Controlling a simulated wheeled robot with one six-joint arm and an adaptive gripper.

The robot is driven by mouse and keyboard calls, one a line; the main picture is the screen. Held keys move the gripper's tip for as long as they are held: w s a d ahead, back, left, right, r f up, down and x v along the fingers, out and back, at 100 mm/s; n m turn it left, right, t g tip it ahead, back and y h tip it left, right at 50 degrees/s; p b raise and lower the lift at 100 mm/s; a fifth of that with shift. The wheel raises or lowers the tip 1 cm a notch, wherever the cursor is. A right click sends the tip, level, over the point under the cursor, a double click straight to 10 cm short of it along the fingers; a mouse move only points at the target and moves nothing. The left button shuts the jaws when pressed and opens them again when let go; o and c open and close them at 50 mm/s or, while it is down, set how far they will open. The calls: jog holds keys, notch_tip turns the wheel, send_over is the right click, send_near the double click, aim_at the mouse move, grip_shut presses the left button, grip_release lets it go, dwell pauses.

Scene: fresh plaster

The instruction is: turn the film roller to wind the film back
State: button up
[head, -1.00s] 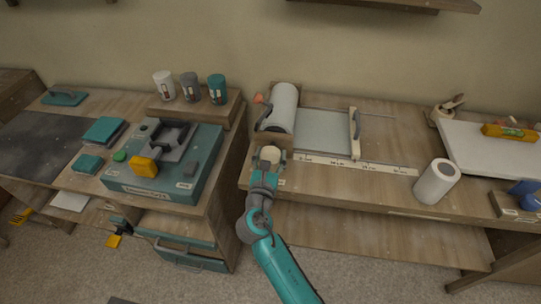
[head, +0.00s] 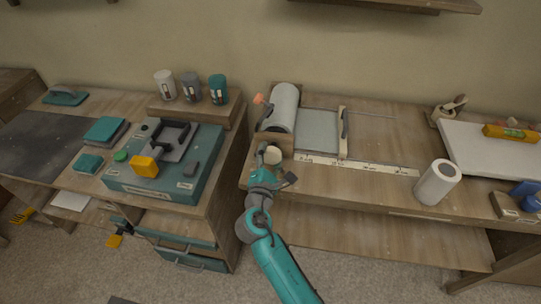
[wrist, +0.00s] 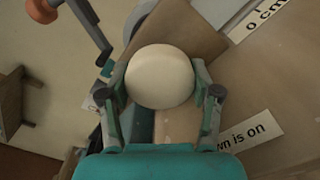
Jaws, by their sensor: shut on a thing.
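The film roller (head: 284,108) is a pale cylinder lying in a wooden holder at the back left of the right bench. A grey sheet of film (head: 317,131) runs from it to the right, ending at a cream bar (head: 343,132). A round cream knob (head: 272,155) sits at the roller's near end; it fills the middle of the wrist view (wrist: 160,76). My gripper (head: 267,163) is shut on this knob, with one finger on each side in the wrist view (wrist: 160,90). The fingertips are small in the head view.
A crank with an orange knob (head: 259,99) sticks out left of the roller. A marked scale strip (head: 355,165) lies along the film's front. A teal machine (head: 163,165) is on the left bench.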

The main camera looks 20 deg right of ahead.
jog(key=m, duration=1.3)
jog(key=shift+r+m, duration=0.1)
jog(key=shift+m, duration=0.3)
dwell(0.3)
jog(key=o, duration=1.1)
jog(key=shift+o, duration=0.2)
jog(key=v, duration=1.2)
